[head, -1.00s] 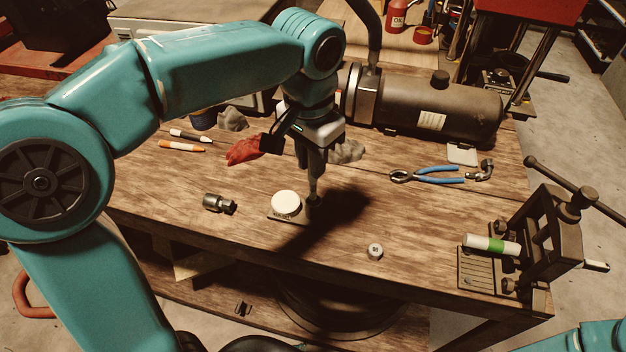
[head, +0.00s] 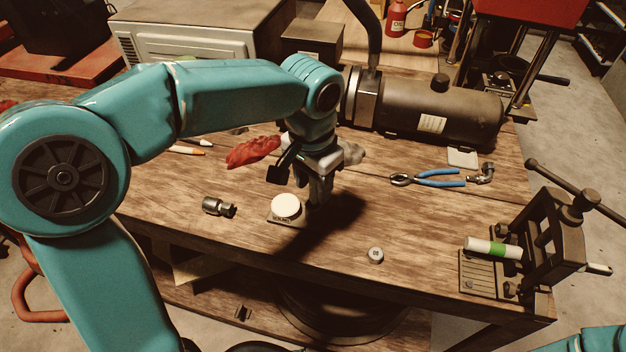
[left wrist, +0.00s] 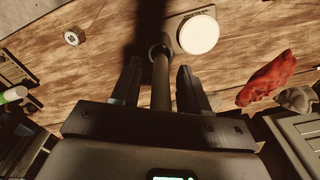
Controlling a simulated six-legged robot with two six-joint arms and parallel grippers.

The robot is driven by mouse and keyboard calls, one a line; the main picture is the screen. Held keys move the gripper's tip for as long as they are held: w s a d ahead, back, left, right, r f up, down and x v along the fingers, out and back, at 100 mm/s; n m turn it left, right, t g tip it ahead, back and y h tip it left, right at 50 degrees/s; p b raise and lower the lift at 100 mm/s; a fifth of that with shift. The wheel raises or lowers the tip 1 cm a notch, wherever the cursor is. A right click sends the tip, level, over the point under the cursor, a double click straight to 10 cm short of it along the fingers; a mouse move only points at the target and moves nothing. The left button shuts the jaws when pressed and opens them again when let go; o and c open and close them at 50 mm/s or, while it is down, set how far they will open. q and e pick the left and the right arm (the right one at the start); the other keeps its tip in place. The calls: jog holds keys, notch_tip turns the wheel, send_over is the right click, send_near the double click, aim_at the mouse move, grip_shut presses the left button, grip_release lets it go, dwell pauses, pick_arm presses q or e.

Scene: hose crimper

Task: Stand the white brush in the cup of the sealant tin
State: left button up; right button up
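A small tin with a round white top (head: 286,207) sits on a labelled plate near the bench's front edge; I take it for the sealant tin. It also shows in the left wrist view (left wrist: 198,35). A dark round cup (left wrist: 158,48) adjoins it. A dark rod (left wrist: 160,85), seemingly the brush's handle, stands in line with the cup between my fingers; its lower end and any white part are hidden. My left gripper (head: 319,192) points down over the cup. In the left wrist view its fingers (left wrist: 160,70) are apart, with gaps either side of the rod.
A metal fitting (head: 218,207) lies left of the tin, a small nut-like piece (head: 375,254) right. A red rag (head: 253,152) is behind.

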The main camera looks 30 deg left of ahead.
pick_arm(q)
jog(key=shift+w, duration=0.1)
jog(key=shift+a+r, duration=0.1)
jog(key=shift+r, duration=0.2)
jog(key=r, duration=0.5)
jog(key=r+p, duration=0.1)
jog(key=r, duration=0.5)
jog(key=shift+s+r, duration=0.2)
jog(key=shift+r, duration=0.1)
